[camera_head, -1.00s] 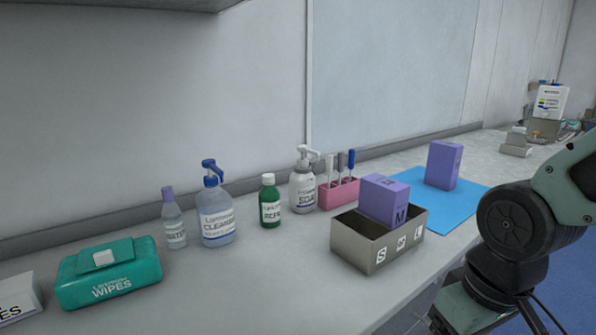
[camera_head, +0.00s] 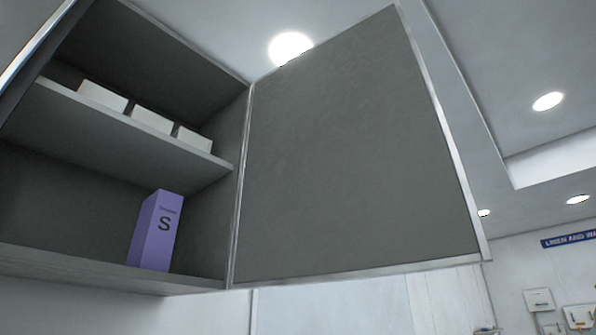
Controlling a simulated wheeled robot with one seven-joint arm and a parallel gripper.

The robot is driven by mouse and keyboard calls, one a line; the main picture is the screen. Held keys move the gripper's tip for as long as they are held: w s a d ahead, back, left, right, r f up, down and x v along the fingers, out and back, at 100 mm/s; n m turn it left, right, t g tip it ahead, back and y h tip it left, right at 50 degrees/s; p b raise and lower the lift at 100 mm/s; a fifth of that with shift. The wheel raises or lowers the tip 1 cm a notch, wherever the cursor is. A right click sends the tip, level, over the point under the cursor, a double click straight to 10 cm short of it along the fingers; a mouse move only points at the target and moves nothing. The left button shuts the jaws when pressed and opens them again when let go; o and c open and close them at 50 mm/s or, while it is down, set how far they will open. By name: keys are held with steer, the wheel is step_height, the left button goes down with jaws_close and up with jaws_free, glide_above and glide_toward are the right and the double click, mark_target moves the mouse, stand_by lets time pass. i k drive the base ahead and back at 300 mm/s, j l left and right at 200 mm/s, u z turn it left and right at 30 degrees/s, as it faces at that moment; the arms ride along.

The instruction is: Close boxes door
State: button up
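The grey cabinet door (camera_head: 350,160) hangs wide open to the right of the wall cabinet, hinged at the cabinet's right side wall. Inside the open cabinet, a purple box marked S (camera_head: 156,232) stands upright on the lower shelf (camera_head: 90,273), near the right side. Several white boxes (camera_head: 151,120) sit in a row on the upper shelf (camera_head: 110,132). My gripper is not in this view.
Bright round ceiling lights (camera_head: 291,47) show above and to the right. A blue sign (camera_head: 568,240) and wall-mounted items (camera_head: 540,299) are on the far wall at the lower right. The counter is out of view.

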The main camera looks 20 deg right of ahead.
mark_target(353, 169)
steer(key=l+u, duration=0.2)
steer(key=u, duration=0.2)
steer(key=l+u, duration=0.25)
steer(key=u, duration=0.2)
steer(key=l+u, duration=0.2)
steer(key=u, duration=0.2)
steer(key=k+l+u, duration=0.2)
steer(key=l, duration=0.35)
steer(key=k+l+u, duration=0.2)
steer(key=l, duration=0.35)
steer(key=k+l+u, duration=0.2)
steer(key=k+l, duration=0.2)
steer(key=k+l+u, duration=0.15)
steer(key=k+l, duration=0.2)
steer(key=l, duration=0.2)
steer(key=k+l, duration=0.55)
steer(key=l, duration=0.15)
